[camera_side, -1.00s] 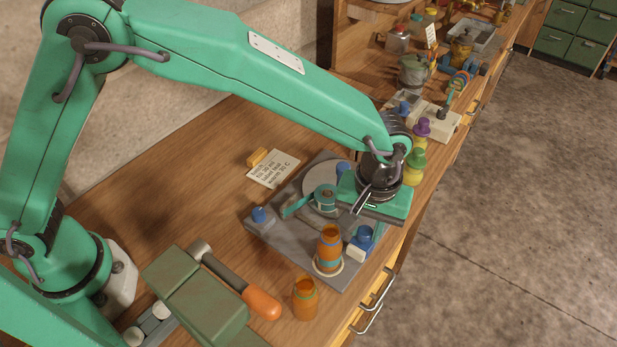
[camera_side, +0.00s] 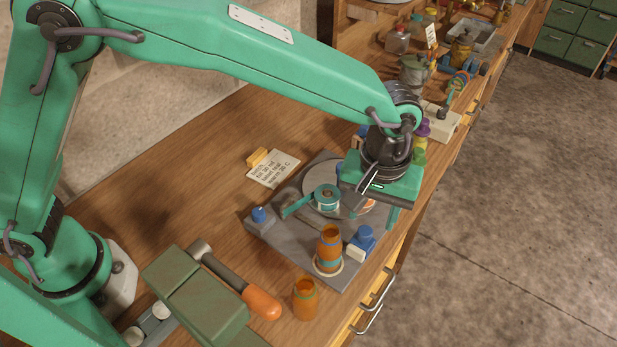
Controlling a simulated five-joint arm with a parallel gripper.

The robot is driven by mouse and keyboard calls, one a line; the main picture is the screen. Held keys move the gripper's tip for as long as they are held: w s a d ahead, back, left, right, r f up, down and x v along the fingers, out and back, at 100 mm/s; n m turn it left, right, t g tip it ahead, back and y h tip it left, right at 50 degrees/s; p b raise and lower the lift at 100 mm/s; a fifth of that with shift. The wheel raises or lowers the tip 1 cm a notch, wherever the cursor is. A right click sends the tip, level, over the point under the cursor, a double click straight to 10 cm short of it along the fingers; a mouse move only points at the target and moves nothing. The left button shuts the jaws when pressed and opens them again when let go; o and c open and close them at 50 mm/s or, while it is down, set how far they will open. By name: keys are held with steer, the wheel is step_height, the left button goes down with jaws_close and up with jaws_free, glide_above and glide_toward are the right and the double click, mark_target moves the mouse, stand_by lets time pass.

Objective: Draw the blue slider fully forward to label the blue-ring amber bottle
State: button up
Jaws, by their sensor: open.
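My gripper (camera_side: 374,212) is open and points down over the plate's right side, behind and slightly right of the blue block. It appears apart from the block and holds nothing visible. Its fingers and body partly hide a pale, orange-marked round piece and the plate's back right corner.
A teal tape reel (camera_side: 325,198) with a green arm stands mid-plate; another blue knob (camera_side: 259,215) is at its left corner. A note card (camera_side: 272,168) lies behind on open wood.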

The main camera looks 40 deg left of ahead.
mark_target(366, 230)
steer(key=shift+r, duration=1.6)
steer(key=shift+r, duration=0.1)
steer(key=shift+a+r, duration=0.15)
steer(key=shift+a, duration=0.1)
steer(key=s+a+r+t, duration=0.1)
steer(key=a+r, duration=0.3)
steer(key=a, duration=0.3)
steer(key=a+r+m+t+h, duration=0.1)
steer(key=a+r, duration=0.2)
steer(key=a, duration=0.4)
steer(key=s+a+r+t, duration=0.1)
steer(key=a+r, duration=0.3)
steer(key=a, duration=0.3)
steer(key=s+a+f+m+t+y, duration=0.1)
steer(key=s+a+m+t, duration=0.1)
steer(key=s+a, duration=1)
steer(key=shift+s+a+f+t, duration=0.2)
steer(key=shift+s+a+t, duration=0.1)
steer(key=shift+a, duration=0.85)
